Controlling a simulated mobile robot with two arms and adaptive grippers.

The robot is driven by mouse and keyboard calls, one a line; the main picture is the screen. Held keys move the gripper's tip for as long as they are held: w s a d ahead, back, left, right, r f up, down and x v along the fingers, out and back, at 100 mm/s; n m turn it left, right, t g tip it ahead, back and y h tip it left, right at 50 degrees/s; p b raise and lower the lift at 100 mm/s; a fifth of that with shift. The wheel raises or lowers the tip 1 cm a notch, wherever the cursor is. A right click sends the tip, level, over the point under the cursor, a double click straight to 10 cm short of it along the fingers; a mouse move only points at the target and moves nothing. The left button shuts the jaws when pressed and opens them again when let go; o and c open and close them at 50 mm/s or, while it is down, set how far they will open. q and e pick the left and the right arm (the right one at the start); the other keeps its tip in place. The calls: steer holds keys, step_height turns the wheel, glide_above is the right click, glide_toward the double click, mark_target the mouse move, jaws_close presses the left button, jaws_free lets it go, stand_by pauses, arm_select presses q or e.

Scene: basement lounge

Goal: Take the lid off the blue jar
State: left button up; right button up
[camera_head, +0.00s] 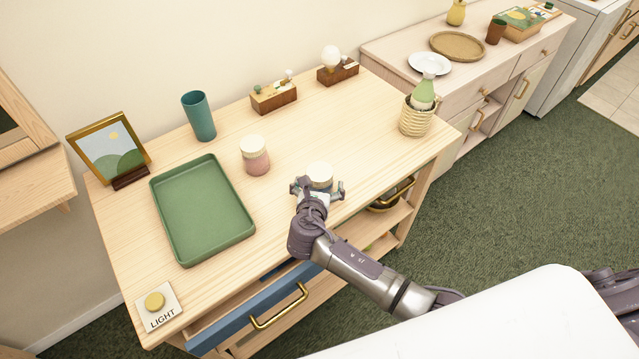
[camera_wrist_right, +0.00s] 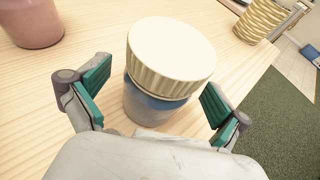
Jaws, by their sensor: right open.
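The blue jar (camera_wrist_right: 155,106) stands upright on the table with its ribbed cream lid (camera_wrist_right: 172,50) on top. In the head view the lid (camera_head: 320,176) shows just beyond my right gripper (camera_head: 319,187), which hides most of the jar body. My right gripper also shows in the right wrist view (camera_wrist_right: 148,92). It is open, with one green-padded finger on each side of the jar and a gap on both sides. The lid looks slightly tilted in the wrist view; I cannot tell whether it is loose. My left gripper is not in view.
A pink jar (camera_head: 256,161) with a cream lid stands left of the blue jar. A green tray (camera_head: 247,237) lies further left. Tabletop (camera_head: 345,128) behind the jar is clear.

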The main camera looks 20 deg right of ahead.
mark_target(322, 172)
steer(key=shift+w+d+f, duration=0.25)
steer(key=shift+w+f, duration=0.05)
steer(key=shift+w, duration=0.25)
steer(key=c, duration=1.5)
steer(key=shift+o, duration=0.2)
steer(key=shift+r, duration=0.1)
steer(key=shift+r, duration=0.1)
steer(key=shift+r, duration=0.25)
steer(key=r, duration=0.3)
steer(key=shift+s+d+r, duration=0.15)
steer(key=shift+d+r, duration=0.15)
steer(key=shift+r, duration=0.05)
steer(key=s+d+r, duration=0.5)
steer(key=d+r, duration=0.1)
steer(key=d, duration=0.3)
steer(key=shift+s+d+r, duration=0.25)
steer(key=shift+d, duration=0.05)
